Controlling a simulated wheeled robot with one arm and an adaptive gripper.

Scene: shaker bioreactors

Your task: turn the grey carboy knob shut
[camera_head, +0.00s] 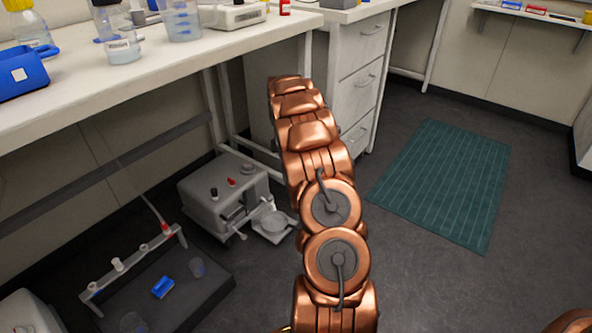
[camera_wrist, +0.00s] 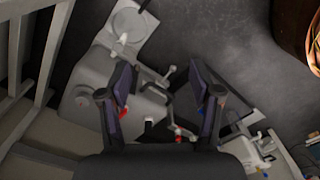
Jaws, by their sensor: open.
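My gripper (camera_wrist: 160,66) is open and empty in the wrist view, its two dark fingers well apart. It hangs over a grey box-shaped unit (camera_wrist: 83,78), with a lever and rods showing between the fingers. The same grey unit (camera_head: 213,196) stands on the floor in the head view, with a dark knob (camera_head: 247,168) and a red knob (camera_head: 231,182) on top. A rail (camera_head: 130,262) to its left carries several small coloured knobs, including a red one (camera_head: 166,228) and a white one (camera_head: 117,264). I cannot tell which is the grey carboy knob. My gripper is not discernible in the head view.
A white bench (camera_head: 160,75) with bottles and a blue container (camera_head: 25,76) runs above the units. A dark platform (camera_head: 205,285) lies by the rail. White drawers (camera_head: 358,85) stand behind my arm. The floor around the green mat (camera_head: 445,185) is clear.

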